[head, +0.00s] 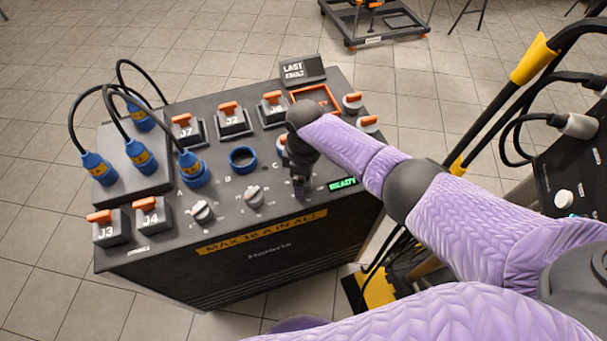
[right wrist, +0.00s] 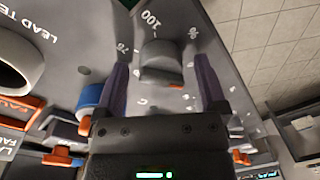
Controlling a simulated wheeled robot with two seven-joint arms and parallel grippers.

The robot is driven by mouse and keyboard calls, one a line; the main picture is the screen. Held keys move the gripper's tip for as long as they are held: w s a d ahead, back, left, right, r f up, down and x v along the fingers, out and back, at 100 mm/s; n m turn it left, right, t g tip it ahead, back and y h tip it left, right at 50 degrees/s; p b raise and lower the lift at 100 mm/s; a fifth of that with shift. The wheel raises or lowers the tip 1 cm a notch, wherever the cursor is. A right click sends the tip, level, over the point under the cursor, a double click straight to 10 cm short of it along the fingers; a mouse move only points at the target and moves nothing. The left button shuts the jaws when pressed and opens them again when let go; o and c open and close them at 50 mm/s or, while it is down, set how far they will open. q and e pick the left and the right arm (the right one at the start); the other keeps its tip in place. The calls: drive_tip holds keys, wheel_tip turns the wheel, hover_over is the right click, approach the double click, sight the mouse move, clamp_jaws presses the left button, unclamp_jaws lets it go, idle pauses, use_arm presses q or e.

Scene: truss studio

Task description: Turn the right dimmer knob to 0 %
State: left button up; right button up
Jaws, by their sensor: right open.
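The right dimmer knob (right wrist: 160,62) is a grey round knob on the dark top panel, with a printed scale and a "100" mark beside it. A small orange patch shows at its lower edge; its exact setting is unclear. My right gripper (right wrist: 161,72) is open, with one dark finger on each side of the knob; I cannot tell whether they touch it. In the head view my right gripper (head: 300,188) points down over the panel's right front and hides most of this knob. Two other grey knobs, the left (head: 202,211) and the middle (head: 253,197), are to its left. My left gripper is not in view.
The control box (head: 160,258) carries orange-handled switches (head: 232,118), blue plugs with black cables (head: 98,167), a blue socket ring (head: 242,160) and a lit green display (head: 342,184). A cart with black-and-yellow posts (head: 530,60) stands close at the right.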

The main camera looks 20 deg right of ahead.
drive_tip(key=r+p, duration=0.1)
drive_tip(key=r, duration=0.2)
drive_tip(key=r+p, duration=0.2)
drive_tip(key=r, duration=0.1)
drive_tip(key=r+p, duration=0.1)
drive_tip(key=r, duration=0.2)
drive_tip(key=shift+w+d+r+p, duration=0.1)
drive_tip(key=shift+w+r+p, duration=0.15)
drive_tip(key=shift+r+p, duration=0.1)
drive_tip(key=shift+r, duration=0.15)
